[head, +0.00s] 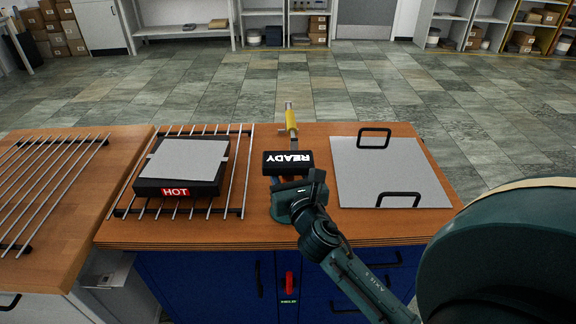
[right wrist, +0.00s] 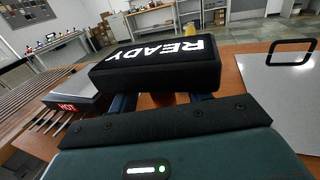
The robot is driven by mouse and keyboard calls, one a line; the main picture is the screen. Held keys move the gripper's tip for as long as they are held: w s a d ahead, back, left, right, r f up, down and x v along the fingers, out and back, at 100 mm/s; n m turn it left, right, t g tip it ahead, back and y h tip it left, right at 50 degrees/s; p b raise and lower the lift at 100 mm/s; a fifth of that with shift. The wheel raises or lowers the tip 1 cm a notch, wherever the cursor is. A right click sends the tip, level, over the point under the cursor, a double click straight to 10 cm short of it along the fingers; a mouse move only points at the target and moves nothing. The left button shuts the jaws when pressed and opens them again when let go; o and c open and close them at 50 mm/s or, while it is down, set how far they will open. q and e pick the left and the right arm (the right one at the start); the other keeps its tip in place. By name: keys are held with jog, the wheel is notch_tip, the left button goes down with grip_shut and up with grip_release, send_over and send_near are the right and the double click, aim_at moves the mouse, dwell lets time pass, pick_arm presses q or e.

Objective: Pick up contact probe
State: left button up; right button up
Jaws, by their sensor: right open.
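The contact probe lies on the wooden bench top, with a yellow handle (head: 291,118) at its far end and a thin metal shaft. A black block marked READY (head: 288,162) sits at its near end, its text upside down. In the right wrist view the READY block (right wrist: 155,62) fills the space ahead and hides part of the fingers. My right gripper (head: 288,181) is open, low, just on the near side of the block. In the right wrist view its fingers (right wrist: 163,103) reach under the block, with something brownish between them; contact cannot be told. My left gripper is not in view.
A black HOT block (head: 176,191) with a grey plate (head: 188,159) stands on a metal rack (head: 240,192) at the left. A flat grey plate with two black handles (head: 388,172) lies at the right. Another rack (head: 45,185) is far left.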

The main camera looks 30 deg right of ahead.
jog(key=shift+c, duration=0.4)
grip_shut()
